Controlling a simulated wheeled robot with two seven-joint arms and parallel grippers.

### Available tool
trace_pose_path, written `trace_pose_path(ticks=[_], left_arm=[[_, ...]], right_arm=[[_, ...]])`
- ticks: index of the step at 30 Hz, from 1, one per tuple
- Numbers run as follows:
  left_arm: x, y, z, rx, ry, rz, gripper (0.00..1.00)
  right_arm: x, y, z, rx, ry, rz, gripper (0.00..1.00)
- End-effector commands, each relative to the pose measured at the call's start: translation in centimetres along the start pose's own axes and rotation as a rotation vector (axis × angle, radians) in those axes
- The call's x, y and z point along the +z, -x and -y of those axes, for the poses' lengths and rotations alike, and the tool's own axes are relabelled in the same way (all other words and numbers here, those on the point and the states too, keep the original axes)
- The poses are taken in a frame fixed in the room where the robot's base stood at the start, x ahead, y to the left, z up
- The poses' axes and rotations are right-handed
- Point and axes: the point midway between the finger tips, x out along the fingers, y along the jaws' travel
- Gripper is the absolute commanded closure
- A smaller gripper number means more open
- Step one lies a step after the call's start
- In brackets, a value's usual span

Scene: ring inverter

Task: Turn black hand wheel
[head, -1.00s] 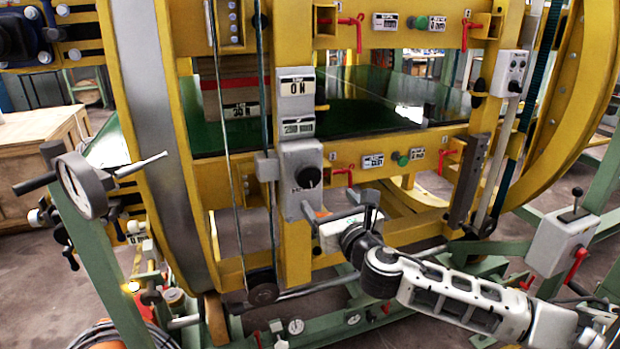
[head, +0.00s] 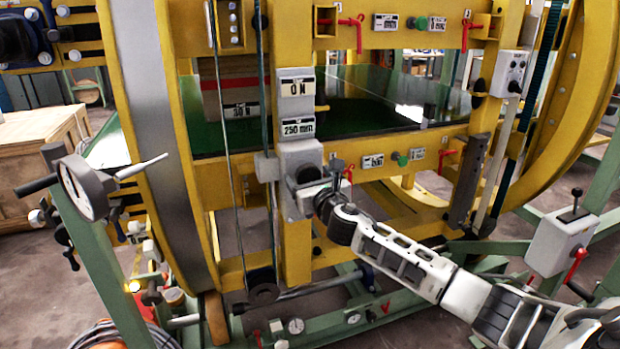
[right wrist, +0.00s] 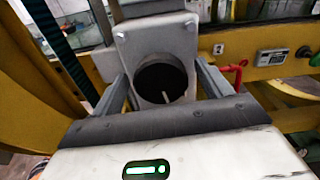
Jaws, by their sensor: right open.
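The black hand wheel (head: 307,174) is a round dark knob on the front of a grey box (head: 297,155) on the yellow frame. In the right wrist view the wheel (right wrist: 158,76) faces the camera and carries a short white mark. My right gripper (head: 319,177) is at the box front, partly covering the wheel in the head view. It is open, with one finger on each side of the wheel in the right wrist view (right wrist: 165,77). Gaps show between fingers and wheel. I cannot tell whether the fingertips reach past its face. My left gripper is not in view.
A dial gauge (head: 82,187) with handles stands at the left. Red levers (head: 357,22) and a green button (head: 402,160) sit on the yellow crossbars. A grey joystick box (head: 563,237) stands at the right. Thin vertical rods run left of the grey box.

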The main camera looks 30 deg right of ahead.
Motion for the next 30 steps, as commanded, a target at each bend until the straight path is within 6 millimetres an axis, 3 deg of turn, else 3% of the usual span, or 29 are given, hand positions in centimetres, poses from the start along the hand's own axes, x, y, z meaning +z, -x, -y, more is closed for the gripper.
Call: trace_pose_path(ticks=[1,6,19,30], left_arm=[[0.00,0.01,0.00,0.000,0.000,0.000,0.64],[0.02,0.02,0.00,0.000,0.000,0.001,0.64],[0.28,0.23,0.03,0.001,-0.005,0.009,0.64],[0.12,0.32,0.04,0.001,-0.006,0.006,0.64]], right_arm=[[-0.01,0.02,0.00,0.000,0.000,0.000,0.22],[-0.01,0.03,0.00,0.000,0.000,0.000,0.67],[-0.01,0.05,0.01,0.001,-0.069,0.000,0.67],[-0.09,0.07,0.07,0.001,-0.359,-0.001,0.67]])
